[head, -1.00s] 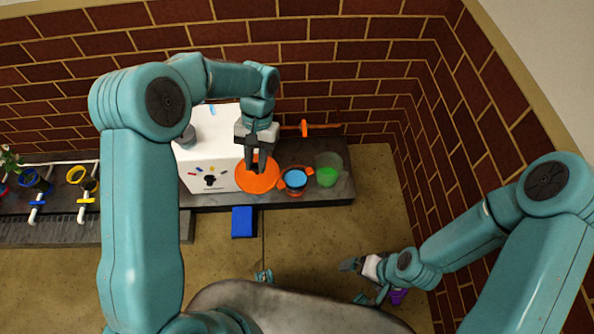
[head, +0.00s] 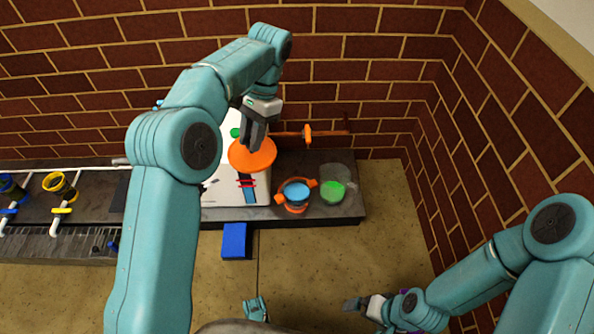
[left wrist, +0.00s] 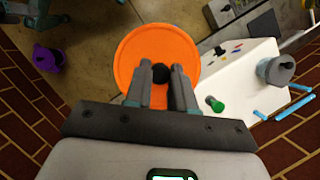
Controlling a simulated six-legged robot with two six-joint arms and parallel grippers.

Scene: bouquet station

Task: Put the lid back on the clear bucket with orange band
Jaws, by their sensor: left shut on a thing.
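The orange round lid (head: 252,157) is held by its black knob (left wrist: 160,75) in my left gripper (head: 250,143). The lid (left wrist: 148,42) fills the middle of the left wrist view, with the fingers shut on the knob. In the head view the lid hangs in front of the white box, up and left of the bucket with orange band (head: 296,207). That bucket stands on the dark bench, its inside looking blue, and the lid is apart from it. My right gripper (head: 352,303) is low at the right; its finger opening is unclear.
A clear bucket with green inside (head: 333,192) stands close to the right of the banded one. The white box (head: 212,190) is to the left. A blue block (head: 235,241) is in front of the dark bench (head: 345,213). A brick wall rises behind.

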